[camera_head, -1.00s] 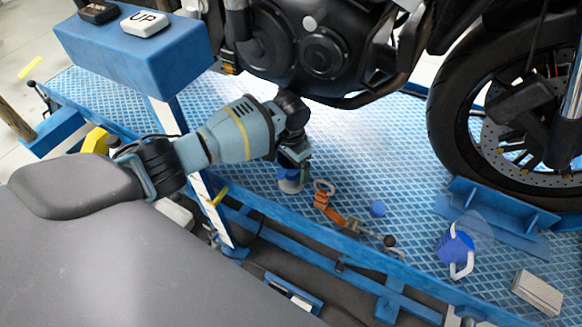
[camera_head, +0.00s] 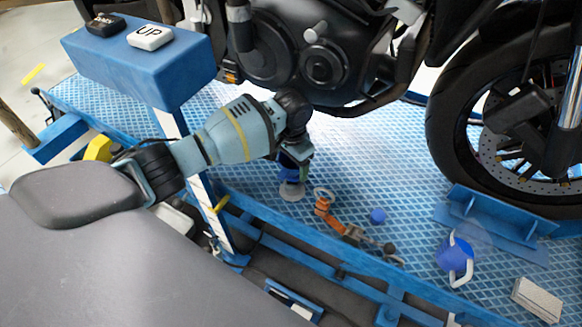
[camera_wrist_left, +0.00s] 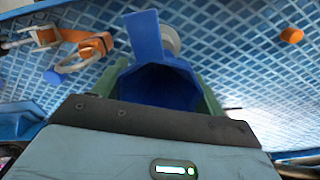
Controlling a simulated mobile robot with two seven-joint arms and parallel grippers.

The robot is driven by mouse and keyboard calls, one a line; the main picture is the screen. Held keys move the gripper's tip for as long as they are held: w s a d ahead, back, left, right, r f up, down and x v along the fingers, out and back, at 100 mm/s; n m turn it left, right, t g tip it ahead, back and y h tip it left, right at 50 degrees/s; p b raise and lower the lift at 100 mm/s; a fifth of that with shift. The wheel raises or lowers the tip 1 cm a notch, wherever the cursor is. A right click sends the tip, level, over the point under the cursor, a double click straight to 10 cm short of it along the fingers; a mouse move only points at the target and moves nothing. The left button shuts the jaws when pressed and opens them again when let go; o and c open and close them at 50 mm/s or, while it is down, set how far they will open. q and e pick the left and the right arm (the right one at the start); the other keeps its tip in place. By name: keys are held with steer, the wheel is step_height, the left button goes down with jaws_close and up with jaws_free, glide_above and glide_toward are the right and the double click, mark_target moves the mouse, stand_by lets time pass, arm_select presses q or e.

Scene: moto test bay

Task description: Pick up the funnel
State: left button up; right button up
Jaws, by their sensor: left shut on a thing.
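My left gripper (camera_head: 292,168) is over the blue platform, below the motorcycle's engine, with its fingers pointing down. In the left wrist view its green fingers (camera_wrist_left: 160,92) are on both sides of a hollow blue funnel (camera_wrist_left: 155,84) with an angular opening and an upright blue tab. The gripper is shut on this funnel. In the head view only a little of the blue funnel (camera_head: 290,174) shows under the wrist. A pale round piece (camera_head: 292,192) is just below it; I cannot tell whether they touch. My right gripper is not in view.
An orange strap with a metal buckle (camera_head: 324,208) lies just right of the gripper. The motorcycle engine (camera_head: 318,62) overhangs closely behind.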

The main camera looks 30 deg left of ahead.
arm_select(q)
steer(key=s+d+r+p, duration=0.1)
steer(key=s+d+p, duration=0.1)
steer(key=s+d, duration=0.8)
steer(key=shift+s+d, duration=0.2)
steer(key=shift+d, duration=0.75)
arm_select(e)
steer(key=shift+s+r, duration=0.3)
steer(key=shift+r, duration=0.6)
arm_select(q)
step_height(320, 180, up, 5)
steer(key=p, duration=0.5)
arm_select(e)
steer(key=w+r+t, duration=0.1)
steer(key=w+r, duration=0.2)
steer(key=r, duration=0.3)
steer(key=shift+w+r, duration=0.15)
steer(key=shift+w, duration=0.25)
arm_select(q)
steer(key=shift+s, duration=0.1)
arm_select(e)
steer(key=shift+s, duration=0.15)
